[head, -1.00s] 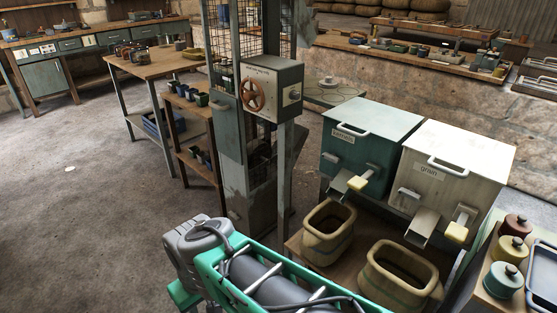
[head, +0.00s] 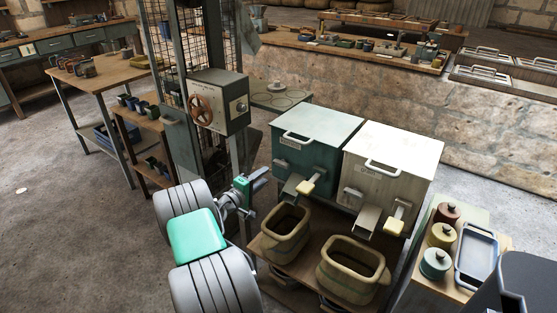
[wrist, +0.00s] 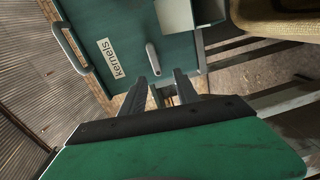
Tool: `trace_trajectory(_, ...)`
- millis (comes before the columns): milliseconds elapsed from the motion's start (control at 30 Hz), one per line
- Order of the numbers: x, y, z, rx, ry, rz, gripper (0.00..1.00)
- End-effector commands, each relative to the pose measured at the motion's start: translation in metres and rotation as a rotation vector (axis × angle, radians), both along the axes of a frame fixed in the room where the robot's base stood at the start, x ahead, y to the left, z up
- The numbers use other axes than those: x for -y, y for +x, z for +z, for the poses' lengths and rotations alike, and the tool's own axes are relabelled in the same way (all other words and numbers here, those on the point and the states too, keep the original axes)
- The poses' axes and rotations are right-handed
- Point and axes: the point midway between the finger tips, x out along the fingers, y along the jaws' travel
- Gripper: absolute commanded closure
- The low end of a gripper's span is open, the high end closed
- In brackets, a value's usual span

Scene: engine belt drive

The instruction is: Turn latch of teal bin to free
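The teal bin (head: 318,148) stands at the centre of the head view, lid closed. In the wrist view its teal front (wrist: 120,45) fills the upper left and carries a "kernels" label. A grey latch (wrist: 153,58) sits on that front, close to the label and the metal chute (wrist: 203,12). My gripper (wrist: 161,82) is open, its two dark fingers apart and empty. The latch's end appears just ahead of the gap between the fingertips; I cannot tell whether they touch. In the head view my gripper (head: 262,180) is left of the teal bin's front.
The white grain bin (head: 392,165) stands right of the teal one. Two tan baskets (head: 286,232) (head: 352,268) sit below the chutes. A yellow-tipped lever (head: 306,188) sticks out by the teal bin's chute. A post with a control box (head: 218,100) stands left of my gripper.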

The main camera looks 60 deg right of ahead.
Motion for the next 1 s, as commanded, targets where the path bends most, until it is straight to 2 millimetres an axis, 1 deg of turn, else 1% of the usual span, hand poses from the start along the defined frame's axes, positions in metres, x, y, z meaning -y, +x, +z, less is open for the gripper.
trace_trajectory(33, 0.006, -0.008, 0.0, -0.043, -0.029, -0.007, 0.63)
trace_trajectory(100, 0.012, -0.014, 0.001, -0.076, -0.056, -0.011, 0.63)
trace_trajectory(167, 0.018, -0.016, 0.001, -0.083, -0.062, -0.013, 0.63)
trace_trajectory(233, 0.028, -0.018, 0.0, -0.08, -0.062, -0.013, 0.63)
trace_trajectory(400, 0.061, -0.024, 0.0, -0.077, -0.06, -0.014, 0.63)
trace_trajectory(533, 0.08, -0.026, 0.0, -0.078, -0.06, -0.012, 0.63)
trace_trajectory(667, 0.087, -0.026, 0.001, -0.076, -0.061, -0.01, 0.63)
trace_trajectory(867, 0.087, -0.026, 0.001, -0.077, -0.06, -0.01, 0.63)
trace_trajectory(1000, 0.087, -0.026, 0.001, -0.076, -0.059, -0.01, 0.74)
